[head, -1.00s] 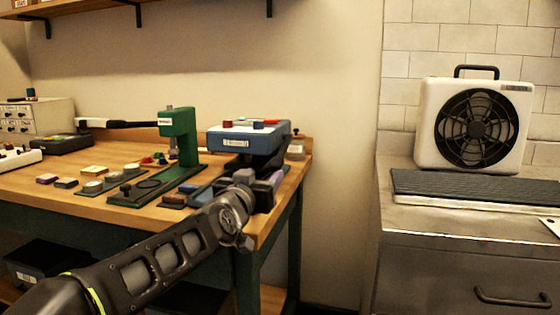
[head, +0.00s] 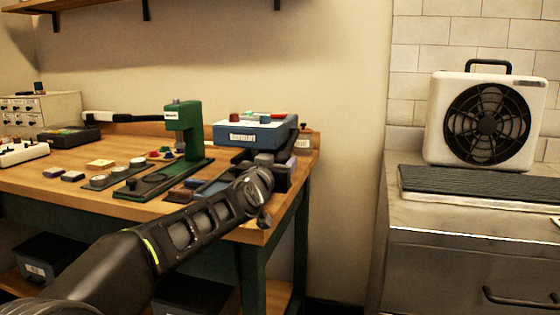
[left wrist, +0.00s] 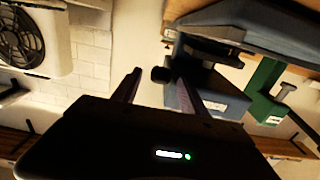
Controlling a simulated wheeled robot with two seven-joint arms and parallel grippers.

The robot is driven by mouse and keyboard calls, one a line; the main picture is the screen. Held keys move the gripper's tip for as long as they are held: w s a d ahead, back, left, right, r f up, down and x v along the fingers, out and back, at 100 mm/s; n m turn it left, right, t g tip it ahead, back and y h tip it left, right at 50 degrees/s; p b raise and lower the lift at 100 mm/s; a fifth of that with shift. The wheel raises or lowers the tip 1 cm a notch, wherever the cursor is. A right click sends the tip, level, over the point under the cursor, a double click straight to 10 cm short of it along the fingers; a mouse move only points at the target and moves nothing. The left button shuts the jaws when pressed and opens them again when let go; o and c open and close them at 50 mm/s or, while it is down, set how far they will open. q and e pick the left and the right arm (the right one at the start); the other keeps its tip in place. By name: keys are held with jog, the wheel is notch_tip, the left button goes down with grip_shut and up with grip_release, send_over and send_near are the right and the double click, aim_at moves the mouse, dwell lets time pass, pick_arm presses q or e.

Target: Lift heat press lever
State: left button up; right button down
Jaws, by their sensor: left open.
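The blue press with a white label (head: 256,131), which looks like the heat press, stands at the right end of the wooden table. I cannot tell how far the knob is from the fingers. My left gripper (head: 278,167) is open in front of the press, its fingers partly hidden by the wrist; the fingers also show in the left wrist view (left wrist: 158,78). My right gripper is not in view.
A green press (head: 184,128) with a black handle reaching left stands beside the blue one. Small parts and pads (head: 102,164) lie on the table (head: 80,190). A fan (head: 488,122) stands on a metal counter (head: 400,220) to the right, across a gap.

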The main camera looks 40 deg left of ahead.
pick_arm(q)
jog(key=shift+x, duration=0.75)
grip_shut()
dwell(0.9)
